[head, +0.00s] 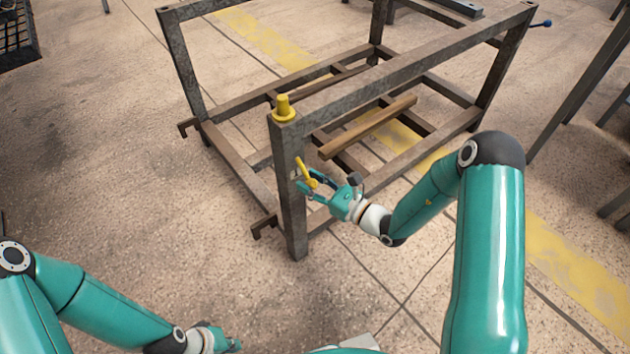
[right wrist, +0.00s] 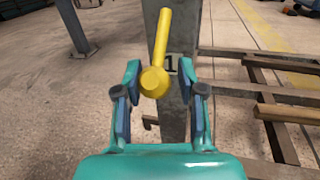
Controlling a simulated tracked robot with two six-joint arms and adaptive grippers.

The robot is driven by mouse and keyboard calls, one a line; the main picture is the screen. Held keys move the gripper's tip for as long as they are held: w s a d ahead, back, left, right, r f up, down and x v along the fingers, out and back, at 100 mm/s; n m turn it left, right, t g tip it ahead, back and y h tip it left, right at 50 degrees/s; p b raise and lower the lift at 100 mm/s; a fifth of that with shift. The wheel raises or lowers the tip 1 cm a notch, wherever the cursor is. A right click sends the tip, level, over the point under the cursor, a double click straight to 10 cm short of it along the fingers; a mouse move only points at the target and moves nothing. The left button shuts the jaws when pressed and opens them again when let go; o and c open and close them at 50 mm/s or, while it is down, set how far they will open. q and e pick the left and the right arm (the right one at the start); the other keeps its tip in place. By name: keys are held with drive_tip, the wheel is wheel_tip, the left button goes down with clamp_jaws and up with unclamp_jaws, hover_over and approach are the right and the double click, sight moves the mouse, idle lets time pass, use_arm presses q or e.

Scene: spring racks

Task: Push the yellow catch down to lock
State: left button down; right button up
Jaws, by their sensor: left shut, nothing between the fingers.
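The yellow catch (head: 305,171) is on the near post (head: 290,215) of the grey metal rack. In the right wrist view the catch (right wrist: 161,45) has a round end low and its bar pointing up, slightly tilted to the right. My right gripper (head: 301,184) is at the catch, its fingers spread on either side. The right wrist view shows both fingers (right wrist: 159,66) open, with gaps to the round end; I cannot tell contact in depth. My left gripper (head: 234,345) is shut and empty low at the bottom edge, away from the rack.
A yellow knob (head: 284,109) stands on top of the near post. A wooden bar (head: 367,128) lies across the rack's lower frame. Dark hooks (head: 264,227) stick out at the rack's left side. A dark crate (head: 17,38) is at the upper left. The floor left of the rack is clear.

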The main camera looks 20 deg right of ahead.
drive_tip(key=shift+o, duration=1.1)
drive_tip(key=shift+s, duration=0.15)
drive_tip(key=v, duration=1.1)
drive_tip(key=shift+s+d, duration=0.3)
